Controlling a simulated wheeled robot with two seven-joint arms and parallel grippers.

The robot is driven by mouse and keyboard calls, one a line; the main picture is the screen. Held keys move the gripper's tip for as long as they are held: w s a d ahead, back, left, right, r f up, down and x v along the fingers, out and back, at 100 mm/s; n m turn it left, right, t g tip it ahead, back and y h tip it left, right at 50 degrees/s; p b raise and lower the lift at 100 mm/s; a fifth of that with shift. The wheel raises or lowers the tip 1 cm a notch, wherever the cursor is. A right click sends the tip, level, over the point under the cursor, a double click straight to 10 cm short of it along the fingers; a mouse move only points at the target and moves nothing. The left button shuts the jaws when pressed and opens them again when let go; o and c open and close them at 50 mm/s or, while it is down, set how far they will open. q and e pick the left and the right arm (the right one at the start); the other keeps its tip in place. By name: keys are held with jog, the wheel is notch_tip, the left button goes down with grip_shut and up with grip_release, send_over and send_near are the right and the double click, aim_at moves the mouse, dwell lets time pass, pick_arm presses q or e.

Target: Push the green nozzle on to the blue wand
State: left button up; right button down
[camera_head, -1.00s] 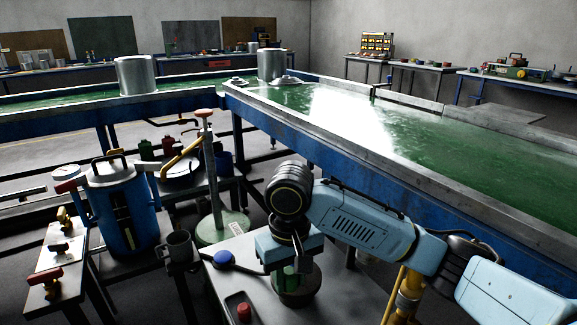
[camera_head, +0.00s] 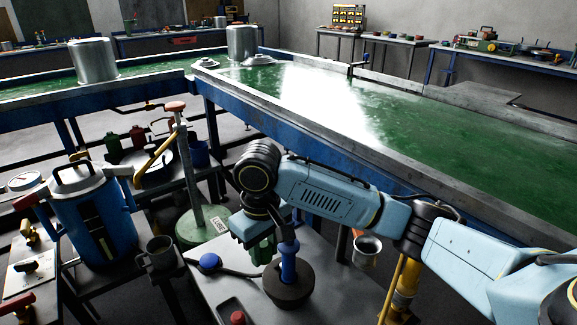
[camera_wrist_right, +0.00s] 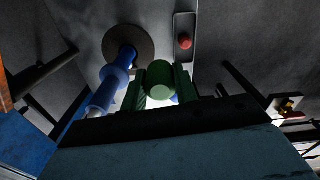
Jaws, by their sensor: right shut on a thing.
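The blue wand (camera_head: 288,262) stands upright from a dark round base (camera_head: 290,287) on the grey table. In the right wrist view the wand (camera_wrist_right: 108,88) and the base's disc (camera_wrist_right: 135,35) show to the left of the nozzle. My right gripper (camera_head: 262,252) points down just left of the wand in the head view. It is shut on the green nozzle (camera_wrist_right: 158,79), which shows between its fingertips in the wrist view. The nozzle and the wand look apart. The nozzle's opening is hidden. My left gripper is not in view.
A blue knob (camera_head: 209,262) with a dark handle and a red button (camera_head: 238,318) are on the table near the base. A blue canister (camera_head: 95,225) and a grey mug (camera_head: 158,252) stand to the left. A long green-topped conveyor (camera_head: 440,160) runs behind my right arm.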

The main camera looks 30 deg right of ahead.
jog(key=w+d+r+n+p, duration=0.1)
jog(key=d+r+n+p, duration=0.1)
jog(key=n+p, duration=0.3)
jog(key=w+d+r+n+p, duration=0.1)
jog(key=d+r+n+p, duration=0.2)
jog(key=p, duration=0.8)
jog(key=w+d+r+n+p, duration=0.2)
jog(key=d+r+n+p, duration=0.1)
jog(key=r+n+p, duration=0.3)
jog(key=shift+n+p, duration=0.8)
jog(key=shift+p, duration=0.1)
jog(key=shift+d+n+p, duration=0.2)
jog(key=shift+n+p, duration=0.15)
jog(key=shift+n, duration=0.05)
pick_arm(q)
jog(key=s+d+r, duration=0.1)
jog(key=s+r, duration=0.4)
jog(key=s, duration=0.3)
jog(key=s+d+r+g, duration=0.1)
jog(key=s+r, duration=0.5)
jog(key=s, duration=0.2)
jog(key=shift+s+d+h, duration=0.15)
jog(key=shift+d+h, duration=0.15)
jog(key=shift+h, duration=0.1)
pick_arm(e)
jog(key=shift+f, duration=0.15)
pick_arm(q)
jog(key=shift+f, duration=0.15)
pick_arm(e)
jog(key=shift+f, duration=0.1)
